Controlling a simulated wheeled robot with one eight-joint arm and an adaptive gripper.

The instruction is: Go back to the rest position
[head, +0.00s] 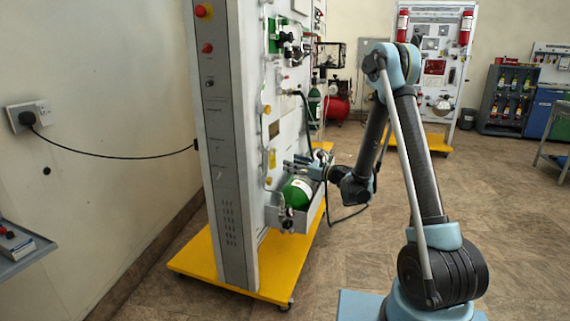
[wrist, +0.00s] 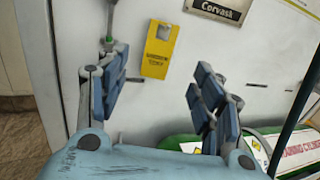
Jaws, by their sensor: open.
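My gripper (head: 298,165) is open in front of the white panel of the oxygen trainer (head: 227,150), just above a green cylinder (head: 297,192). In the wrist view the two blue-padded fingers of my gripper (wrist: 158,95) stand wide apart with nothing between them. The white trainer panel (wrist: 215,55) fills the view behind them, with a yellow tag (wrist: 160,50) beyond the gap. Part of the green cylinder (wrist: 180,147) with a white label shows at the lower right. Whether a finger touches the panel or cylinder I cannot tell.
The trainer stands on a yellow wheeled base (head: 205,262). A black cable (head: 110,155) runs from a wall socket (head: 28,117) to it. A grey side table (head: 25,258) is at the left edge. Another panel (head: 432,60) and a shelf (head: 507,95) stand behind.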

